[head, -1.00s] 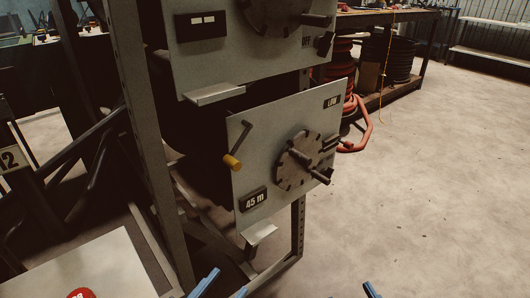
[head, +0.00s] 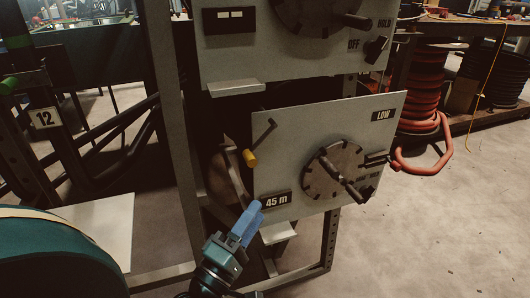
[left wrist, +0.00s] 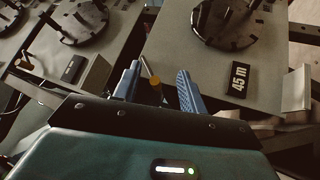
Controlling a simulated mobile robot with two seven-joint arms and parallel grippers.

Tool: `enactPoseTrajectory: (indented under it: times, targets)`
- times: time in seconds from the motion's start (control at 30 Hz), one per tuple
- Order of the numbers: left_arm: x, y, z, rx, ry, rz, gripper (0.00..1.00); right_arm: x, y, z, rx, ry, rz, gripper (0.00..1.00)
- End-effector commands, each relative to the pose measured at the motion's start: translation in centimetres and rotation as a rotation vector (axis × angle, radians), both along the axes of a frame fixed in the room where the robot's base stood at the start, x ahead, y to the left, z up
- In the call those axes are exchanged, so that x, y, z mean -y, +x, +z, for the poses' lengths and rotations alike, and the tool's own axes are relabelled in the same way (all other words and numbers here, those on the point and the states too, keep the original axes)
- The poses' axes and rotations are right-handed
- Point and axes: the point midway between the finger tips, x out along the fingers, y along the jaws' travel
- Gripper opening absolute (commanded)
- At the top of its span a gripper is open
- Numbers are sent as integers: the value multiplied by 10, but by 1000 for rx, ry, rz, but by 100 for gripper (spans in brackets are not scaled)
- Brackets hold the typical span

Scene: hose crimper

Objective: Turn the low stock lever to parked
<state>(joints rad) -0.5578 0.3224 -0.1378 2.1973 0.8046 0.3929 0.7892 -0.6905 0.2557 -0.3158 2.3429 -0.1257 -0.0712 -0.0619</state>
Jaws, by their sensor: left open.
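The lower grey panel (head: 290,140) carries a LOW label (head: 383,116) and a 45 m label (head: 276,200). A thin dark lever with a yellow knob (head: 250,158) is on its left part; the knob hangs down and to the left. I take this as the low stock lever. My left gripper (head: 253,210), with blue fingers, is open just below the knob in the head view. In the left wrist view the yellow knob (left wrist: 155,87) appears between the spread fingers (left wrist: 159,70); contact cannot be told. My right gripper is not in view.
A notched disc with a crank handle (head: 335,170) sits right of the lever. The upper panel (head: 240,62) and a small shelf (head: 236,89) are above. A metal upright (head: 175,130) stands left. Red hose (head: 425,150) lies at right, with clear floor (head: 440,240) in front.

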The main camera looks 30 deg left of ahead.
Motion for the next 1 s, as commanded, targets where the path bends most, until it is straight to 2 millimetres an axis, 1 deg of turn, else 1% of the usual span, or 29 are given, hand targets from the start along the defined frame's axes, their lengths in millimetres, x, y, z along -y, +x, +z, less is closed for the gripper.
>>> enactPoseTrajectory:
  times: [0.03, 0.1, 0.2, 0.27, 0.37, 0.47, 0.8, 1.0]
  targets:
    - [-16, 4, 2, 10, -129, 9, 42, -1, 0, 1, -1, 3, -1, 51]
    - [-34, 8, 3, 22, -288, 19, 42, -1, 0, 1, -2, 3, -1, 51]
    - [-51, 11, 3, 39, -426, 29, 42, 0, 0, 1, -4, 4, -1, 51]
    - [-56, 13, 3, 45, -468, 32, 42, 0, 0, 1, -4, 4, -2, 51]
    - [-59, 19, 5, 48, -489, 33, 42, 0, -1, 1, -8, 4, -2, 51]
    - [-60, 31, 12, 50, -488, 33, 42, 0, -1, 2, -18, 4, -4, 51]
    - [-70, 97, 37, 49, -484, 33, 42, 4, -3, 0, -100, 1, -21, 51]
    - [-74, 123, 46, 46, -483, 32, 42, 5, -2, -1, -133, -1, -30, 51]
